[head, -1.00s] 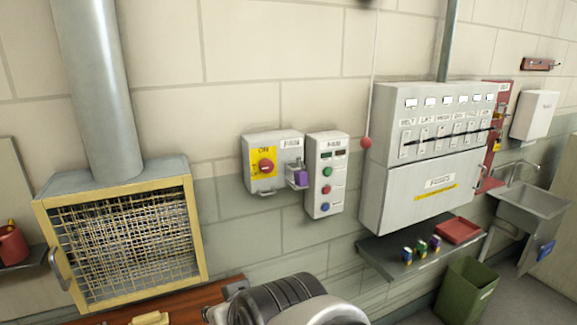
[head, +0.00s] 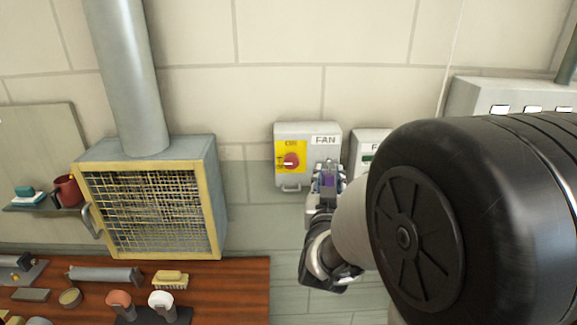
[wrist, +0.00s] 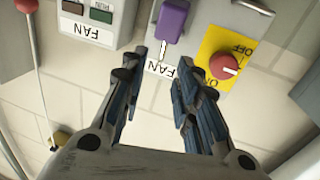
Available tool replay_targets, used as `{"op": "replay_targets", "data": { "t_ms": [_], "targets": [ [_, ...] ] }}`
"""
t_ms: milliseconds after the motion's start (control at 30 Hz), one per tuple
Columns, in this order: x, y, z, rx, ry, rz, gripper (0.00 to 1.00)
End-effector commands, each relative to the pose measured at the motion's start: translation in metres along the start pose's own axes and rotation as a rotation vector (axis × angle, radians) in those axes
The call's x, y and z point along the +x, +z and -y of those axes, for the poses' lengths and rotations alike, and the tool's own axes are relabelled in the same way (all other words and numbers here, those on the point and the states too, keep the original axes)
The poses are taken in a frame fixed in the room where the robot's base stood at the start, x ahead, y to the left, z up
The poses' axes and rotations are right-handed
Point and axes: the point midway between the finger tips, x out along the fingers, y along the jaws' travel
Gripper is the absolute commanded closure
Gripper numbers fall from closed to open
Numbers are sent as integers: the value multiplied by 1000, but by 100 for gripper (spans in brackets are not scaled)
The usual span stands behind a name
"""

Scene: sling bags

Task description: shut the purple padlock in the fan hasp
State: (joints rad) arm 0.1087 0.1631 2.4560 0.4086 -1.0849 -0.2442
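The purple padlock (wrist: 173,20) shows at the top of the wrist view, with its body up and its thin shackle pointing down in that upside-down picture. In the head view the padlock (head: 328,181) is partly hidden by my gripper (head: 326,170), right of the fan switch box (head: 307,133). My gripper (wrist: 157,64) is open, its fingers spread on either side of the line to the padlock, holding nothing. I cannot tell whether the shackle is closed or how it sits in the hasp.
A red knob (wrist: 224,66) on a yellow plate is on the fan box. A second box with buttons (wrist: 98,20) is close beside it. A mesh-fronted cabinet (head: 150,215) and a wooden bench (head: 225,290) are at left. My arm hides the head view's right side.

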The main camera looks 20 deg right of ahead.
Motion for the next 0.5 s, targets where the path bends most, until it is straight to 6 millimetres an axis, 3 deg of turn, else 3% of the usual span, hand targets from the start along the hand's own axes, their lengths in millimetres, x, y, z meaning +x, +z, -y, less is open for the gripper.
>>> {"op": "replay_targets", "data": {
  "t_ms": [300,500],
  "targets": [
    [44,1,2,0,0,0,71],
    [50,1,2,1,0,0,71]
  ]
}}
